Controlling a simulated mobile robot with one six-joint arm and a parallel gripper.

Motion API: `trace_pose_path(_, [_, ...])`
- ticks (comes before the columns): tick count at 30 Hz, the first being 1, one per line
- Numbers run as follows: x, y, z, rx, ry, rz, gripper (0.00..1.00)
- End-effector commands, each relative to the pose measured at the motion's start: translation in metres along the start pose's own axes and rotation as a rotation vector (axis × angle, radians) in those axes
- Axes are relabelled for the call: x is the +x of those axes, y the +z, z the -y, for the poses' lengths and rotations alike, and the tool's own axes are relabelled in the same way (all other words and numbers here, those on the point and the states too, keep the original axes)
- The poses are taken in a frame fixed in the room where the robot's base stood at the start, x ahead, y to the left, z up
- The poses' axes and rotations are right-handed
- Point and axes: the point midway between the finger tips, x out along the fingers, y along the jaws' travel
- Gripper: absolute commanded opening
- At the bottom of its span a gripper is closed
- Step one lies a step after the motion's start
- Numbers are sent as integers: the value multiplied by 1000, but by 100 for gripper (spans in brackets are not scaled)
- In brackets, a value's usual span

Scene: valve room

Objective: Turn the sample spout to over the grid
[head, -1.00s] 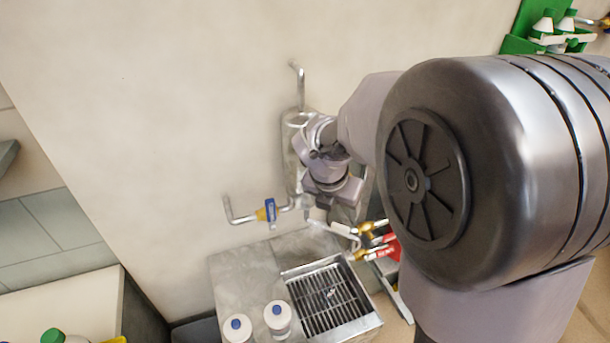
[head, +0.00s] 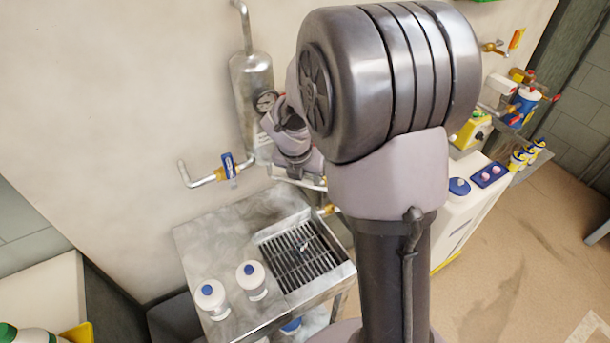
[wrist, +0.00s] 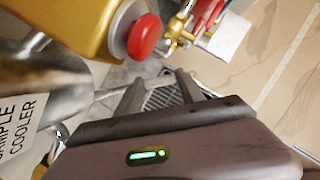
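The grid (head: 300,257) is set in the right part of the metal sink top. A pale tube, which looks like the sample spout (head: 312,184), points right below the sample cooler (head: 252,85), above and behind the grid. In the wrist view a tube that looks like the spout (wrist: 108,92) runs from near the cooler (wrist: 55,85) toward my fingers. My gripper (wrist: 160,88) has its two fingers apart, with part of the grid (wrist: 160,99) visible between them. Whether the fingers touch the spout is unclear. In the head view my arm hides most of the gripper.
Two white bottles with blue caps (head: 251,280) stand on the sink top left of the grid. A pipe with a blue-handled valve (head: 228,168) is on the wall. A yellow body with a red knob (wrist: 143,37) is close to my gripper in the wrist view.

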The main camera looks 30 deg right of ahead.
Motion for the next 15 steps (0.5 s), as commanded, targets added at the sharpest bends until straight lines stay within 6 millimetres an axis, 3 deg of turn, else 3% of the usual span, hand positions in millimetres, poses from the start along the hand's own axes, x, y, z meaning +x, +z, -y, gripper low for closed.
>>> trace_pose_path(1, [0, 0, 0, 0, 0, 0, 32])
trace_pose_path(6, [0, 0, 0, 0, 0, 0, 0])
trace_pose_path(15, [0, -1, 0, 9, -4, 0, 0])
